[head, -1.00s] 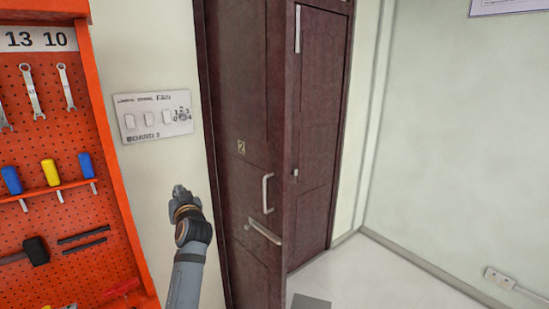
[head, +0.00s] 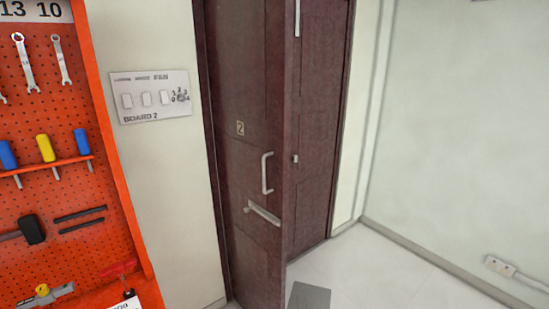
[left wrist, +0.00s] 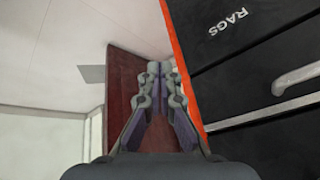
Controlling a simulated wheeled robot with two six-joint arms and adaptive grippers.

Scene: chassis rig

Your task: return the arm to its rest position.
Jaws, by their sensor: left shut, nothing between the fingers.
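My left gripper (left wrist: 160,72) shows in the left wrist view with its fingertips together and nothing between them. It points toward the dark red door (left wrist: 130,70), with the orange edge of a cabinet close on its right. The left arm is out of the head view. My right gripper is in neither view.
In the head view an orange tool board (head: 60,190) stands at the left. A switch panel (head: 150,97) is on the wall beside it. A dark red door (head: 245,150) with a handle stands in the middle. Black drawers (left wrist: 250,50) fill the right of the left wrist view.

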